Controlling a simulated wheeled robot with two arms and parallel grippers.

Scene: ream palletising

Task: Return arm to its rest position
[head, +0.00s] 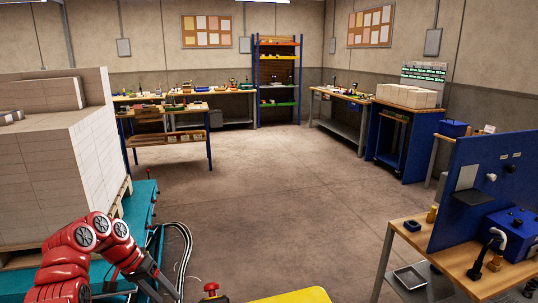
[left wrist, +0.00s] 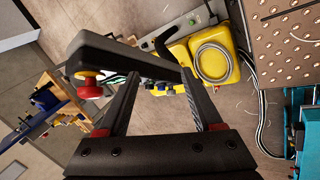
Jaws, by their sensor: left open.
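My left arm, red with dark joints, reaches in from the lower left of the head view. Its gripper (head: 158,283) is low in that view, beside the teal surface and some cables. In the left wrist view the two dark fingers (left wrist: 162,88) stand apart with nothing held between them. A large stack of white reams (head: 55,165) stands on a wooden pallet (head: 122,195) at the left, beyond my arm. More reams (head: 406,96) lie on a blue bench at the back right. My right gripper is not in view.
A teal platform (head: 143,215) lies beside the stack. A red-topped button (head: 211,288) and a yellow surface (head: 292,297) are at the front. A wooden workbench (head: 450,240) with a blue panel (head: 487,185) stands at the right. The middle floor (head: 260,190) is clear.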

